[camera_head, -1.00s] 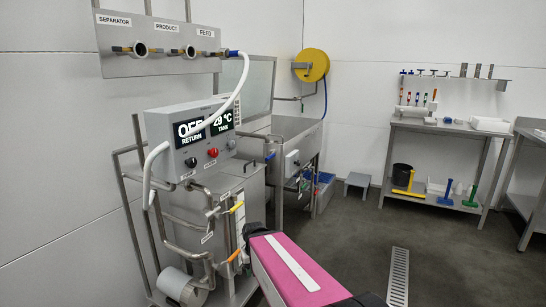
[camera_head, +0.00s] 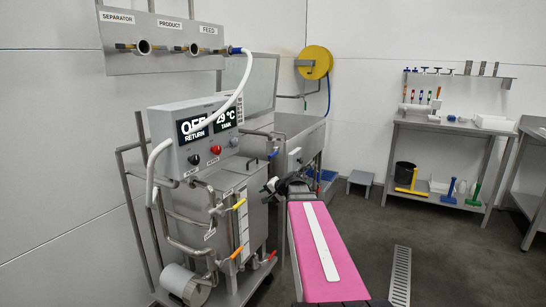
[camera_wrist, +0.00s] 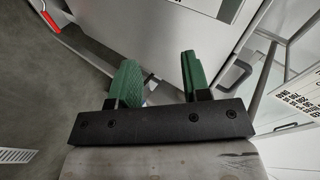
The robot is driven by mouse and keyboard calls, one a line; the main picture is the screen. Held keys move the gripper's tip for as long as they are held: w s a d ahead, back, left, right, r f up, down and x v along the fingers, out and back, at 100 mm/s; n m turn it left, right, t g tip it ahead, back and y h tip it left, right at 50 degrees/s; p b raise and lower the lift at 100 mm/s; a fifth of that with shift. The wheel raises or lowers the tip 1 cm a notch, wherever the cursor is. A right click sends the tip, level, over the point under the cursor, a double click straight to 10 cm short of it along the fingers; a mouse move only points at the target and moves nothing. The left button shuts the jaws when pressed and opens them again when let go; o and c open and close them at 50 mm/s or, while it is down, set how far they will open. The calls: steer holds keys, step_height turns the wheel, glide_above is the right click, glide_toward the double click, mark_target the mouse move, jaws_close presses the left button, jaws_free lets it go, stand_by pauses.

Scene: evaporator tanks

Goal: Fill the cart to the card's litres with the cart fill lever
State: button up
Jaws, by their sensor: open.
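The wheeled cart with a steel tank (camera_head: 228,205) stands left of centre. Its control box (camera_head: 195,135) reads OFF RETURN and 29 °C TANK. A blue-handled lever (camera_head: 272,155) is higher, near the tank top. The small labels are unreadable, so I cannot tell which is the fill lever. My gripper (camera_head: 272,185) is right of the tank, apart from these levers. In the wrist view its green fingers (camera_wrist: 158,82) are open and empty.
A white hose (camera_head: 243,80) hangs from the FEED port to the cart. A steel sink (camera_head: 300,130) stands behind. A printed sheet (camera_wrist: 302,97) and a red handle (camera_wrist: 51,22) show in the wrist view. Floor right of my arm is clear around the drain (camera_head: 400,275).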

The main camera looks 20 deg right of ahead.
mark_target(274, 155)
steer(key=w+d+r+m+t, duration=0.2)
steer(key=w+d+r+t, duration=0.1)
steer(key=d+r, duration=0.35)
steer(key=w+d+r+m+t, duration=0.3)
steer(key=d+r, duration=0.2)
steer(key=r, duration=0.2)
steer(key=x, duration=1)
steer(key=shift+w+a+f, duration=0.1)
steer(key=shift+w+f, duration=0.05)
steer(key=shift+c, duration=0.3)
jaws_close()
